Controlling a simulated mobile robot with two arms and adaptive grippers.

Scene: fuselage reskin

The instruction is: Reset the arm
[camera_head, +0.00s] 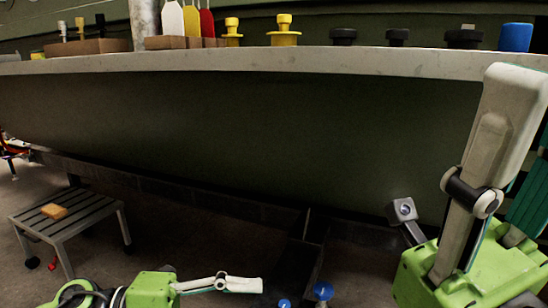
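My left gripper (238,284) shows at the bottom, left of centre, low in front of the workbench. Its green body points right, with pale finger links seen side-on. Nothing shows held in it, and I cannot tell whether the fingers are apart. My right gripper (515,100) is large and close at the right edge. Its green body is at the bottom right and a pale finger points up past the bench edge. Teal parts show behind that finger, cut off by the frame. The gap between its fingers is hidden, and no held object shows.
A long curved workbench (300,62) spans the view. On it stand yellow fittings (284,32), black knobs (397,37), a blue cylinder (515,37) and a wooden holder (190,42) with coloured tools.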

